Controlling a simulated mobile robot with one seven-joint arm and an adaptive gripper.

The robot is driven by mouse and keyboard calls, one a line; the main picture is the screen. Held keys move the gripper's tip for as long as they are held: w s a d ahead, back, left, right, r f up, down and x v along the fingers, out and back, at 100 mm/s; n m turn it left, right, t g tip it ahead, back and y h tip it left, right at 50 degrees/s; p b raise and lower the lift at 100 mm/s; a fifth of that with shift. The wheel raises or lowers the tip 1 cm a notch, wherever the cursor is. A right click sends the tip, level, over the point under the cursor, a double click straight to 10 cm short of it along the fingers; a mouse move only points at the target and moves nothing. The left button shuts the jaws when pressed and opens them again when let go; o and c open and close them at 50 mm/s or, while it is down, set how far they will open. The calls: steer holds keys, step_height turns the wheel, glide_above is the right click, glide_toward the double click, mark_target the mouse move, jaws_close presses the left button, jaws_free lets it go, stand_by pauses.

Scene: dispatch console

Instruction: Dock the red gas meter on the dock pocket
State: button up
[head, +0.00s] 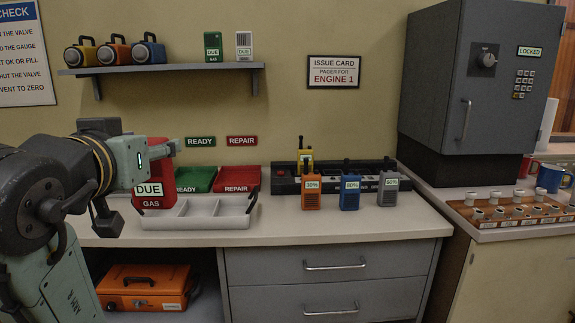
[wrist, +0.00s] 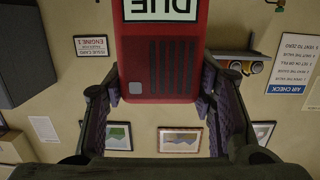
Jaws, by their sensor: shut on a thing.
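The red gas meter (head: 153,201) shows at the left of the counter in the head view, upright, with a white DUE label and the word GAS. My arm hides part of it. In the wrist view the red meter (wrist: 158,70) appears upside down, with its grille facing the camera. My gripper (wrist: 158,98) has one finger on each side of it and is shut on it. Whether its bottom touches the counter is unclear. The black dock (head: 286,186) stands at the back of the counter, right of the meter. A yellow radio (head: 305,156) stands in it; the pockets are hard to make out.
A white divided tray (head: 208,223) lies in front of the meter. Green (head: 194,178) and red (head: 237,180) trays lie behind it. Orange (head: 311,192), blue (head: 349,193) and grey (head: 388,190) radios stand before the dock. A wall shelf (head: 165,70) hangs above.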

steer(key=w+d+f, duration=0.6)
steer(key=f, duration=1.4)
steer(key=w+d+f, duration=0.6)
steer(key=d+f, duration=0.1)
steer(key=f, duration=1.3)
steer(key=w+d+f, duration=0.6)
steer(key=d+f, duration=0.1)
steer(key=f, duration=1.3)
steer(key=shift+d+f+h, duration=0.2)
steer(key=shift+d+h, duration=0.05)
steer(key=shift+h, duration=0.05)
